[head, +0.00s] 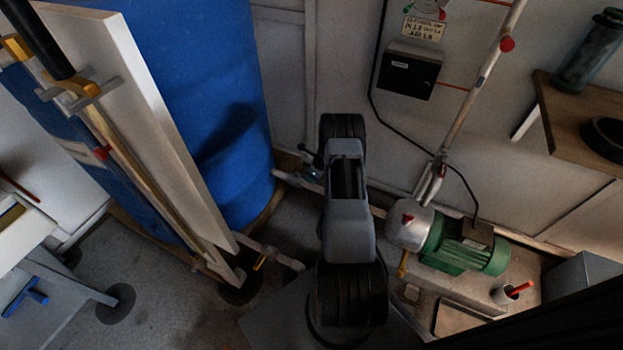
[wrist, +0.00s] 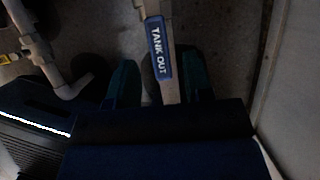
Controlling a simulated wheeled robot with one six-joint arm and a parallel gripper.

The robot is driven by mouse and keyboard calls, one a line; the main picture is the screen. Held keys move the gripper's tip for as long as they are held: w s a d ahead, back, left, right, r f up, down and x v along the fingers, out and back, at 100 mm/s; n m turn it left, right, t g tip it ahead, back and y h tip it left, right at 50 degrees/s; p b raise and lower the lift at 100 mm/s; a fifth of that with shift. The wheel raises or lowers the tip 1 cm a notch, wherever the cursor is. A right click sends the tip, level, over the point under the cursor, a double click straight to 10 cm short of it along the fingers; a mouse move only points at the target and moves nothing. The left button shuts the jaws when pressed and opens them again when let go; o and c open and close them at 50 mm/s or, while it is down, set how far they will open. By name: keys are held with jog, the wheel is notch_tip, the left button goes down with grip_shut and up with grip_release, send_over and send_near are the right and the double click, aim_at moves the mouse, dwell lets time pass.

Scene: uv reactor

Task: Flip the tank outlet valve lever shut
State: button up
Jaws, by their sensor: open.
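In the wrist view, my gripper (wrist: 159,60) is open, with one dark green finger on each side of a pale bar. The bar carries a blue label (wrist: 159,60) reading TANK OUT. Both fingers look apart from the bar, and its lower end is hidden by my gripper body. I cannot tell whether this bar is the valve lever or a pipe. In the head view, the blue tank (head: 215,110) stands left of my arm, and a pale pipe (head: 287,179) leaves its base toward my arm. My arm hides most of the outlet there.
A green pump (head: 465,248) stands right of my arm, with a pipe (head: 480,85) rising along the wall. A board (head: 150,110) stands before the tank. A low pipe with a yellow handle (head: 259,263) lies left of my arm. A wooden shelf (head: 575,120) is at right.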

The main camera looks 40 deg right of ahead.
jog(key=shift+w+a+f, duration=0.15)
jog(key=shift+w+f, duration=0.1)
jog(key=shift+f, duration=0.4)
jog(key=shift+c, duration=0.5)
grip_shut()
